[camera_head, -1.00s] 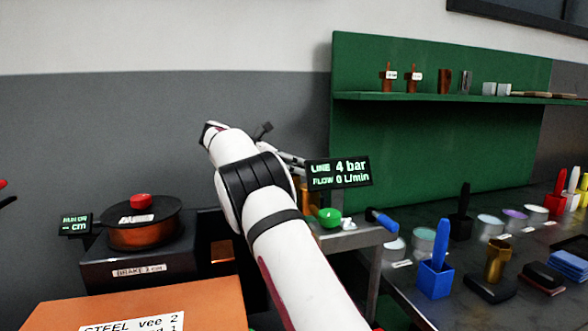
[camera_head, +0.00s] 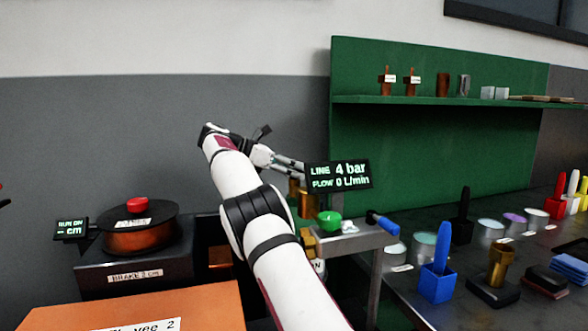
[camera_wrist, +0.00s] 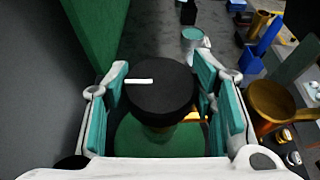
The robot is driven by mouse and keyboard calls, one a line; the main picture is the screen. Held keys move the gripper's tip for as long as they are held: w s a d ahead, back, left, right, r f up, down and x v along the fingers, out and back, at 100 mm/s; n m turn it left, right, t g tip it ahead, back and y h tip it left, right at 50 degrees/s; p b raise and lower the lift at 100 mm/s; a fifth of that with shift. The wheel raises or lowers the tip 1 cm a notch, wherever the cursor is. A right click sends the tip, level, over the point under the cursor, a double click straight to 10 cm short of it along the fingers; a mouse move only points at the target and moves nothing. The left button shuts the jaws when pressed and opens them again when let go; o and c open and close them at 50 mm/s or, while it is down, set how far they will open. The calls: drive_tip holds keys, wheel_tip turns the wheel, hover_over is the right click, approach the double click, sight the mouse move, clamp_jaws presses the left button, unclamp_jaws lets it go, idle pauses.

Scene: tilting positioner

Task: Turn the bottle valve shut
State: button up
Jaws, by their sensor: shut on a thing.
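In the wrist view a round black knob (camera_wrist: 175,97) with a white mark on its top sits between my gripper's (camera_wrist: 160,82) two teal-padded fingers. The fingers are shut on it from both sides. A green rounded body (camera_wrist: 150,143) and a bit of yellow metal show below the knob. In the head view my gripper (camera_head: 290,165) is at the small stand behind the display (camera_head: 338,174), which reads line 4 bar and flow 0 L/min. The black knob is hidden there by my arm and the display.
A small green knob (camera_head: 329,220) and a blue-handled tool (camera_head: 382,222) are on the grey stand (camera_head: 352,241). A brake drum (camera_head: 138,238) with a red button is at left. The dark bench at right holds cups and blocks. A green panel (camera_head: 400,150) stands behind.

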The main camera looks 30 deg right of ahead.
drive_tip(key=o, duration=1.2)
drive_tip(key=shift+c, duration=0.2)
drive_tip(key=shift+s+r+n+t+p, duration=0.1)
drive_tip(key=shift+r+n+t+p, duration=0.05)
drive_tip(key=shift+n+t+p, duration=0.7)
